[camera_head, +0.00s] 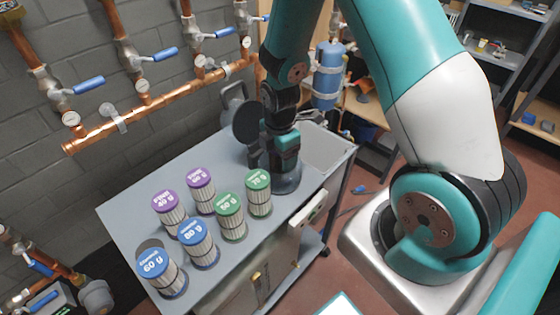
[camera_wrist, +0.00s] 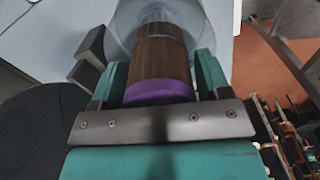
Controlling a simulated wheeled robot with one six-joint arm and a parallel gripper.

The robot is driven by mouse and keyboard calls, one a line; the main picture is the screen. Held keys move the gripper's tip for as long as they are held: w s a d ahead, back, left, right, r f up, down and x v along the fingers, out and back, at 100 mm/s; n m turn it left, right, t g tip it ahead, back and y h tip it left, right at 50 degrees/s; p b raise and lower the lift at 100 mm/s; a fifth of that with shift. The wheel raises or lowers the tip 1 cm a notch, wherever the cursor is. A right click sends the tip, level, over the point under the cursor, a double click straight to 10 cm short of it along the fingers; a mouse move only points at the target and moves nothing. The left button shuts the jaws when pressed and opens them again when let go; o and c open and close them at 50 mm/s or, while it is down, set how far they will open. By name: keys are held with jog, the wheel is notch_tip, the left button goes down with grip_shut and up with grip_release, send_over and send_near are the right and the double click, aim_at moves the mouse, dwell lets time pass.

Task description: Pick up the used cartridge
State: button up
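The used cartridge (camera_wrist: 160,60) is a brown cylinder with a purple end cap in the wrist view. A clear bluish round housing (camera_wrist: 205,30) surrounds its far end. My gripper (camera_wrist: 162,80) has its two teal fingers on either side of the cartridge, close to it. I cannot tell whether the fingers press on it or leave a thin gap. In the head view my gripper (camera_head: 280,145) points down at the housing (camera_head: 287,180) at the right end of the grey bench. The cartridge is hidden there by my gripper and arm.
Several pale cartridges with purple (camera_head: 168,210), green (camera_head: 258,192) and blue (camera_head: 154,272) caps stand on the grey bench (camera_head: 120,215) to the left. A dark round part (camera_head: 248,122) stands behind. Copper pipes (camera_head: 150,103) run along the wall. A grey tray (camera_head: 325,150) lies right.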

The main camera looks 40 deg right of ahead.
jog(key=c, duration=0.6)
jog(key=shift+c, duration=0.2)
